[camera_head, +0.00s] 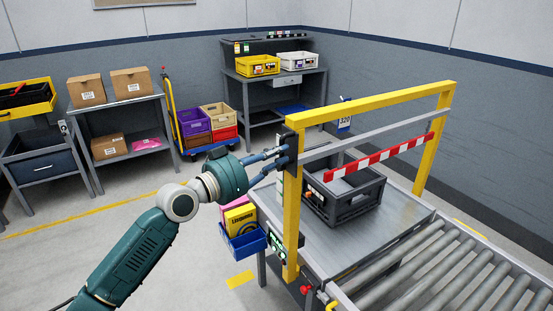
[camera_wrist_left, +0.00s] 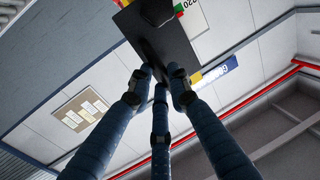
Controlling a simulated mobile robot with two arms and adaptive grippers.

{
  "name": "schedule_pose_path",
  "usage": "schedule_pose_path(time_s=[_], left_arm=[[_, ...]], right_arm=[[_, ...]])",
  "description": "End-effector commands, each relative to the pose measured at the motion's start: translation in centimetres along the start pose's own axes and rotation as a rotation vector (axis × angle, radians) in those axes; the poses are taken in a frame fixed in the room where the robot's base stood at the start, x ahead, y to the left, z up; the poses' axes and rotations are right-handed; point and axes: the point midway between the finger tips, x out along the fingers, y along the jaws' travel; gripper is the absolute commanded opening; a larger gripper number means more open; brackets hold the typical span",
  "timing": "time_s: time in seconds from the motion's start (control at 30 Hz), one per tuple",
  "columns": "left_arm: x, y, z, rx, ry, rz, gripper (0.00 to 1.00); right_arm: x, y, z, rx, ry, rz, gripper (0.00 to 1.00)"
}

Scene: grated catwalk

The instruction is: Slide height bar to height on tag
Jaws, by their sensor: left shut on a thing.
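A yellow frame (camera_head: 370,102) stands over the grey work table. A grey crossbar (camera_head: 375,133) spans its posts, and a red-and-white striped bar (camera_head: 380,157) runs below it. A black slider block (camera_head: 291,148) sits on the left post. My left gripper (camera_head: 278,155) is shut on this block from the left; its fingers also meet the dark block (camera_wrist_left: 160,35) in the left wrist view. A tag reading 320 (camera_head: 344,121) hangs behind the frame. The fingers partly hide the grip. My right gripper is not in view.
A dark grey crate (camera_head: 345,208) stands on the table under the striped bar. A roller conveyor (camera_head: 440,270) lies at the front right. A blue bin (camera_head: 244,243) with boxes hangs beside the left post. Shelves with cartons stand behind at left.

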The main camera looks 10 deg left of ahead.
Motion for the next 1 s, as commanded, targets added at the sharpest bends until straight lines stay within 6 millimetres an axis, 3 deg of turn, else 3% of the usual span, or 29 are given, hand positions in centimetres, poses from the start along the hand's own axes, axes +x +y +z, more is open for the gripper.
schedule_pose_path(time_s=[0.07, 0.1, 0.2, 0.57, 0.67, 1.0], left_arm=[[0.0, 0.0, 0.7, -0.001, -0.015, 0.001, 0.00], [0.0, 0.0, 0.8, -0.002, -0.016, 0.001, 0.23], [0.0, 0.0, 0.8, -0.002, -0.015, 0.001, 0.37], [-0.6, -0.1, 0.8, -0.002, -0.015, 0.000, 0.37], [-2.0, -0.1, 0.9, 0.001, -0.017, 0.000, 0.37], [-9.2, -0.1, 0.9, 0.001, -0.021, 0.000, 0.37]], right_arm=[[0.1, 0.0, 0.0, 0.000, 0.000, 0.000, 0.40], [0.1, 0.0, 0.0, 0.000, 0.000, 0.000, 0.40], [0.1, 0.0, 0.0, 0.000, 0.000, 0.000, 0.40], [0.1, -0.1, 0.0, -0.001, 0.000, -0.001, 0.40], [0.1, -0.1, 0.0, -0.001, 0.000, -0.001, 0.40], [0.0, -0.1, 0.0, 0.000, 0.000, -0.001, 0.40]])
